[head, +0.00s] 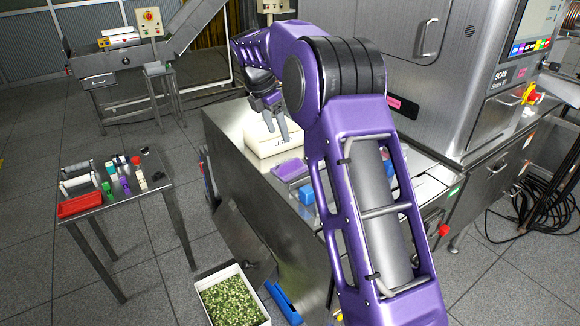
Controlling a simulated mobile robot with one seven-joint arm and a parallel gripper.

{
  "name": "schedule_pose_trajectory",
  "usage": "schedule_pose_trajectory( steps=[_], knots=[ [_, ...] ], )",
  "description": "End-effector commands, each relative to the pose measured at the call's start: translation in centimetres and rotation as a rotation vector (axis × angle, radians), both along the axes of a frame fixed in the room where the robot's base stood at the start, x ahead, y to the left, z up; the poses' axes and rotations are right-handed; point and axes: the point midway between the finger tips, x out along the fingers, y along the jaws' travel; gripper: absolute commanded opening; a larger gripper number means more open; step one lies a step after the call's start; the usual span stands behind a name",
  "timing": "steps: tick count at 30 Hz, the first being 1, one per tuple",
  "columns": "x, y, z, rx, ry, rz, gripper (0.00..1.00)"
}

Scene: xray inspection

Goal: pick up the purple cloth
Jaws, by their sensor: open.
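The purple cloth (289,169) appears to be the flat light-purple piece on the steel counter, left of my arm. My arm hides what lies to its right. My gripper (277,133) points down over a cream box (266,152) on the counter, behind and to the left of the cloth. Its fingers are apart with nothing seen between them. It is clear of the cloth.
A blue item (307,194) lies on the counter (235,125) in front of the cloth. A steel scanner cabinet (425,90) stands at right. A small side table (145,205) with bottles and a red tray (80,204) is at left. A bin of green pieces (232,301) stands on the floor.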

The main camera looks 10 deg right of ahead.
Motion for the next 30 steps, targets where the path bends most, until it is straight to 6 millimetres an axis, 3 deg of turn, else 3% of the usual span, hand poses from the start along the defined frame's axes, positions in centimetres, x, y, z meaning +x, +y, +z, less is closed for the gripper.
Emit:
schedule_pose_trajectory(
  steps=[3,9,17,25,30],
  knots=[
    [0.3,-0.7,-2.8,0.000,0.002,-0.001,0.66],
    [0.8,-1.5,-5.5,0.001,-0.001,-0.001,0.66],
    [1.0,-2.0,-6.9,0.001,-0.001,-0.002,0.66],
    [1.4,-3.2,-10.5,0.001,0.000,-0.002,0.66],
    [1.6,-3.4,-11.0,0.002,-0.003,-0.001,0.66]
  ],
)
